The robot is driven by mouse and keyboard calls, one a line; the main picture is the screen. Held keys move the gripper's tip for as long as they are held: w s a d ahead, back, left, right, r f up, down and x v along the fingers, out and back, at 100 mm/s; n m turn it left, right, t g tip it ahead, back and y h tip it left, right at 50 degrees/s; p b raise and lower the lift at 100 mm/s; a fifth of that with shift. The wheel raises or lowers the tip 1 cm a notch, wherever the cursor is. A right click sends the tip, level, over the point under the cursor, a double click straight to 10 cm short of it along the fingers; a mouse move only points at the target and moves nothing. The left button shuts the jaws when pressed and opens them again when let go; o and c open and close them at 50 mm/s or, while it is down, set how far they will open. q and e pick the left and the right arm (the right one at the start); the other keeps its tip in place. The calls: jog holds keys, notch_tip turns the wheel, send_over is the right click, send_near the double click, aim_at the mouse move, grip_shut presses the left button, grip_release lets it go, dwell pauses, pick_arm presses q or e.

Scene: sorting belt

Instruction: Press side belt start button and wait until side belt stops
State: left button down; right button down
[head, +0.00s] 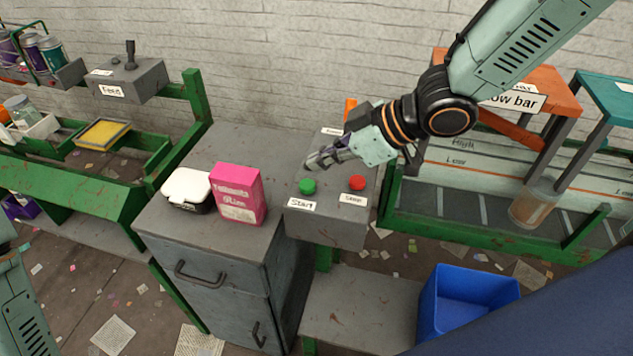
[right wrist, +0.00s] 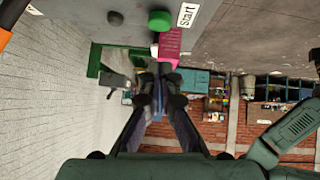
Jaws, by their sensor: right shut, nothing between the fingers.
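The side belt control box is a grey box (head: 328,228) with a green button (head: 307,187) labelled Start and a red button (head: 357,183) labelled Stop. My right gripper (head: 312,165) is shut and empty. It is just behind and above the green button in the head view, with a gap visible between them. In the right wrist view the green button (right wrist: 159,21) and its Start label (right wrist: 187,15) are at the top, beyond the fingertips (right wrist: 159,70). My left gripper is not in view; only part of my left arm shows at the lower left.
A pink box (head: 238,194) and a white-lidded container (head: 187,190) stand on the grey cabinet left of the controls. A belt with a green frame (head: 470,240) runs at the right, carrying a jar (head: 535,203) under the low bar. A blue bin (head: 467,300) sits below.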

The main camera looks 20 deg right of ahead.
aim_at(300, 184)
jog(key=f, duration=0.1)
jog(key=f+b, duration=0.2)
jog(key=f, duration=0.1)
jog(key=shift+w+a, duration=0.35)
jog(key=shift+w, duration=0.05)
jog(key=shift+w+f, duration=0.1)
jog(key=shift+f, duration=0.35)
